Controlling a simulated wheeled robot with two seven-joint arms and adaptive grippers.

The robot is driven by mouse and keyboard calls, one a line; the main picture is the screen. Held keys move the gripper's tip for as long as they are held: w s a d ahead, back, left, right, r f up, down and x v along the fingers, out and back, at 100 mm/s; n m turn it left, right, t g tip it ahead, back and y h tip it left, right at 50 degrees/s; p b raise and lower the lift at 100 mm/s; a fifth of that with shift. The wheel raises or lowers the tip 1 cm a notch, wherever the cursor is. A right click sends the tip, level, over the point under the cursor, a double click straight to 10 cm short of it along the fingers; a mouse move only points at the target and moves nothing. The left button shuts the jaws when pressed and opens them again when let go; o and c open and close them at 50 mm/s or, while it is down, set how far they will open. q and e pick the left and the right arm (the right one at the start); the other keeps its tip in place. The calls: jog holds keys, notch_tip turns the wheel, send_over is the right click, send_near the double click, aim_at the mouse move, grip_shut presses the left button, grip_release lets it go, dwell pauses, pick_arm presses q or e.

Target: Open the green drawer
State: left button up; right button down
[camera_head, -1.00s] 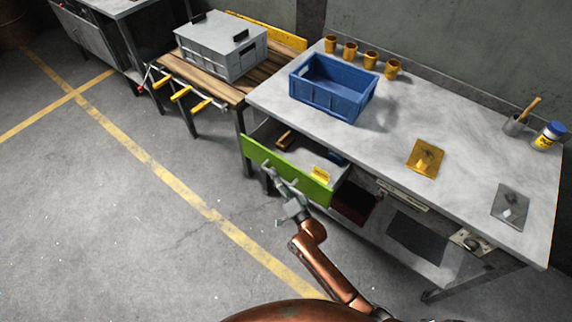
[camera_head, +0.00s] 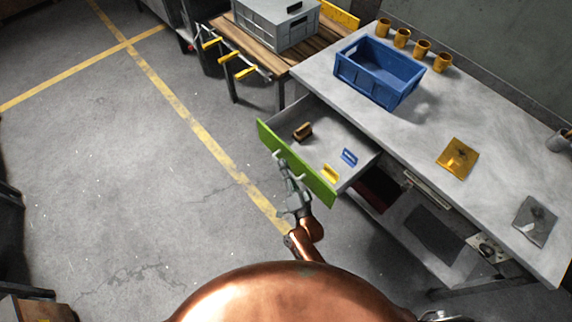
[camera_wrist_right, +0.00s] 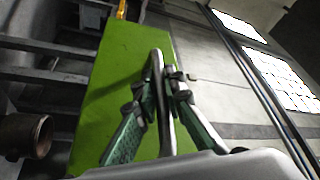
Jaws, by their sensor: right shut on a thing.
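The green drawer (camera_head: 317,183) stands pulled out from under the grey worktop, with its inside showing. A brown brush-like item (camera_head: 303,131), a blue item (camera_head: 349,157) and a yellow item (camera_head: 330,174) lie in it. My right gripper (camera_head: 284,166) is at the front of the drawer, shut on its metal handle (camera_wrist_right: 157,90). In the right wrist view the fingers of my right gripper (camera_wrist_right: 166,88) close around the handle bar, in front of the green panel (camera_wrist_right: 125,60). My left gripper is not in view.
A blue crate (camera_head: 378,72), several yellow cups (camera_head: 422,49) and a yellow plate (camera_head: 457,157) stand on the worktop (camera_head: 420,120). A grey box (camera_head: 275,25) sits on a wooden bench at the back. The floor left of the drawer is clear.

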jog(key=c, duration=2.3)
grip_release()
jog(key=v, duration=1.2)
